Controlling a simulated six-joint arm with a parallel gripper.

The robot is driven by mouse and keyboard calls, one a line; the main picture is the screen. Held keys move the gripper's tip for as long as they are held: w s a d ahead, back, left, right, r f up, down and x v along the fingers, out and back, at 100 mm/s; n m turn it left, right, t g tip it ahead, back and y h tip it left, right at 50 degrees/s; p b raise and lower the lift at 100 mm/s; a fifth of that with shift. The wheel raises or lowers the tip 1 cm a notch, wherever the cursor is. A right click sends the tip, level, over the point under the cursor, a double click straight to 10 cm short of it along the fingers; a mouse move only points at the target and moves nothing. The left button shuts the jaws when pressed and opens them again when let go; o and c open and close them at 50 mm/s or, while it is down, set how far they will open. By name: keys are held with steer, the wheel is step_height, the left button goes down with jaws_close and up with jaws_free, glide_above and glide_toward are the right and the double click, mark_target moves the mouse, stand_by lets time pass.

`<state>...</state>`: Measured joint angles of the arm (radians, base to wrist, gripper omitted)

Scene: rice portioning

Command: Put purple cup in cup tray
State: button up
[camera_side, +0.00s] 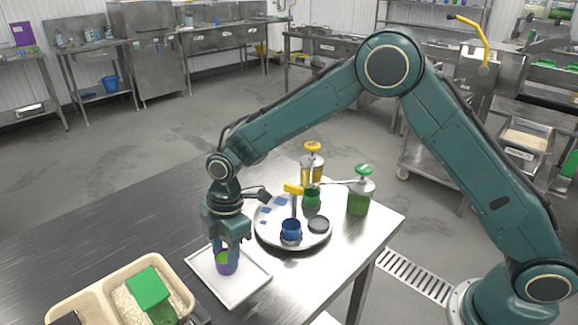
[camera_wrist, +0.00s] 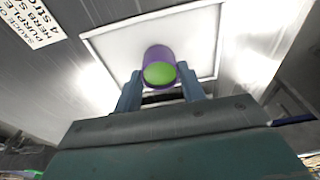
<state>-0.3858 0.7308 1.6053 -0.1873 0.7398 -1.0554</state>
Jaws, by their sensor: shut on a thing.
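The purple cup (camera_side: 227,268) has green contents. My gripper (camera_side: 227,252) is shut on it, with one finger on each side, pointing down. In the wrist view the purple cup (camera_wrist: 155,52) stands out between the fingertips of my gripper (camera_wrist: 160,88), its green top facing the camera. A white square tray (camera_side: 246,295) lies on the steel table, and the cup is over its inner area. The white tray (camera_wrist: 112,48) also frames the cup in the wrist view. I cannot tell whether the cup's base touches the tray.
A round tray (camera_side: 264,238) behind holds a blue cup (camera_side: 291,228), a green cup (camera_side: 311,198) and a dark round piece. Yellow and green pump bottles (camera_side: 358,203) stand near it. A beige bin (camera_side: 92,304) with rice and a green block (camera_side: 148,287) is at front left.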

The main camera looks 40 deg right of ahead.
steer(key=shift+f, duration=0.1)
steer(key=o, duration=1)
steer(key=r, duration=0.4)
steer(key=d+r, duration=0.1)
steer(key=r, duration=0.7)
steer(key=shift+d+r, duration=0.1)
steer(key=shift+d, duration=0.3)
steer(key=shift+d+r, duration=0.1)
